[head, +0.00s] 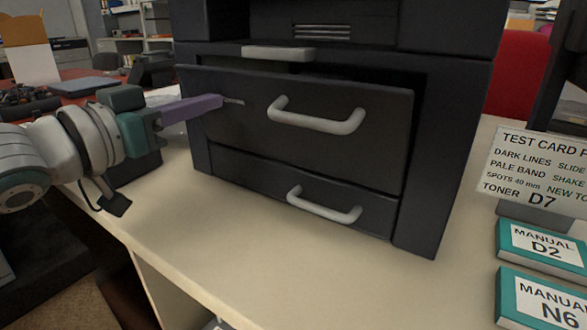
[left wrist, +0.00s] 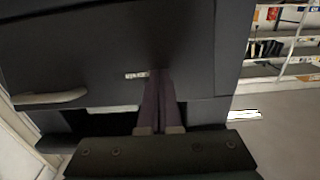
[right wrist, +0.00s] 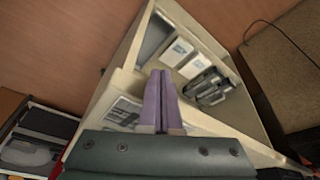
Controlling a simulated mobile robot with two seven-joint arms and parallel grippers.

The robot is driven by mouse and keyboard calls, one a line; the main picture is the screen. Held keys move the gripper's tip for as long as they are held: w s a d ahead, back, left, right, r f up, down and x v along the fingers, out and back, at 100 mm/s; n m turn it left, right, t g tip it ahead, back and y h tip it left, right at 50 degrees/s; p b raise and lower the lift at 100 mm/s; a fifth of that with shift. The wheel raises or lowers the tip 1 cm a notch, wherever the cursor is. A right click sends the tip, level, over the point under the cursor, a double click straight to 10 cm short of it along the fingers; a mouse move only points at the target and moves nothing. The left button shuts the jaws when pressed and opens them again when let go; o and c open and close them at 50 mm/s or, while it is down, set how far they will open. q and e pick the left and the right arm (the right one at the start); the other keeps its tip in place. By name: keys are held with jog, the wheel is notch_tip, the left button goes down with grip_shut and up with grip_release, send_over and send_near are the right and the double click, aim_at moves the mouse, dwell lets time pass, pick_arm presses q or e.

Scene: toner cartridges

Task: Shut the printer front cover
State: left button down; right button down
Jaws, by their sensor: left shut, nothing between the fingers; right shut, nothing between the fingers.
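The printer (head: 460,110) is black and stands on a cream desk. Its front cover (head: 345,155) is a dark panel with a grey handle (head: 330,122). The cover leans slightly out of the frame, with a dark gap along its top and right edge. My left gripper (head: 222,101) is shut and empty, its purple fingertips at the upper left of the cover, touching or very close to it. The left wrist view shows the cover (left wrist: 80,45) right in front of the fingers. My right gripper (right wrist: 160,75) is shut and empty, seen only in the right wrist view.
A lower drawer with a handle (head: 325,205) sits below the cover. A test card (head: 535,170) and teal manuals (head: 540,250) stand at the right. The desk front is clear. Below my right gripper is an open compartment (right wrist: 225,140) holding boxes and dark cartridges.

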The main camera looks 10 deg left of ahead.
pick_arm(q)
jog(key=shift+w, duration=0.1)
jog(key=shift+w+d+r+b, duration=0.2)
jog(key=shift+w+d, duration=0.1)
jog(key=shift+w, duration=0.3)
jog(key=shift+w+d+r+b, duration=0.15)
jog(key=shift+w+d, duration=0.1)
jog(key=shift+w, duration=0.35)
jog(key=p+v, duration=0.5)
jog(key=v, duration=0.3)
